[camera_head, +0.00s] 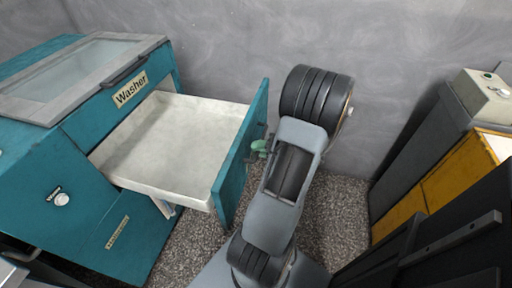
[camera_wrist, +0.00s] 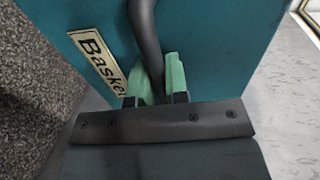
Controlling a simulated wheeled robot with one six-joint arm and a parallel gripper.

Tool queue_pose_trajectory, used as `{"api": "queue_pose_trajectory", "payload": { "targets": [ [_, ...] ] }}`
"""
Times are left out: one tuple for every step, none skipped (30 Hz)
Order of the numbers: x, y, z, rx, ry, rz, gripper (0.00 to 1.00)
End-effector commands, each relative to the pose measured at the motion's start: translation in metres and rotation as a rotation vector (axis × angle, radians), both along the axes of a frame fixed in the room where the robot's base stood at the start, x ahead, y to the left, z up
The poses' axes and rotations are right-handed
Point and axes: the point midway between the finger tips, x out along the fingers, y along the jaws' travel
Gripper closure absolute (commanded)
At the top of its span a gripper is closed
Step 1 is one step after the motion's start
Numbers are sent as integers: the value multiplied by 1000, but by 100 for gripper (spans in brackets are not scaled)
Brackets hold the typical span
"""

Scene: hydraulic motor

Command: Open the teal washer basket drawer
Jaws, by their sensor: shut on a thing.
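The teal washer (camera_head: 45,170) stands at the left in the head view, with a "Washer" label. Its basket drawer (camera_head: 165,140) is pulled out a long way to the right, and its white inside is empty. The teal drawer front (camera_head: 240,160) faces my arm. In the wrist view the drawer front (camera_wrist: 225,55) carries a label reading "Baske", partly hidden. A dark curved handle (camera_wrist: 146,38) runs down between the green fingers of my gripper (camera_wrist: 158,85), which is shut on it. In the head view my gripper (camera_head: 260,148) is at the front's outer side.
The washer's glass lid (camera_head: 75,75) is closed. A grey wall (camera_head: 400,50) stands behind. A yellow and grey cabinet (camera_head: 445,165) stands at the right. Speckled floor (camera_head: 335,205) shows around my arm, with a gap between it and the cabinet.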

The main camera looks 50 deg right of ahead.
Motion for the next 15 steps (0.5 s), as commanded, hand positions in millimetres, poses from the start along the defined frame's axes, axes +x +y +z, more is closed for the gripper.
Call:
{"api": "queue_pose_trajectory", "payload": {
  "targets": [
    [0,0,0,1,2,-1,100],
    [0,0,0,1,2,-1,100],
    [0,0,0,1,2,-2,100],
    [0,0,0,0,1,-2,100],
    [0,0,0,0,1,-2,100],
    [0,0,0,0,1,-2,100],
    [0,0,0,0,1,-2,100],
    [1,0,0,0,1,-2,83],
    [1,0,0,0,1,-2,79],
    [1,0,0,0,1,-2,76],
    [1,0,0,0,1,-1,73],
    [1,0,0,0,1,-1,69],
    [1,0,0,0,1,-1,66],
    [1,0,0,0,1,0,63],
    [1,0,0,0,1,0,61]
  ]
}}
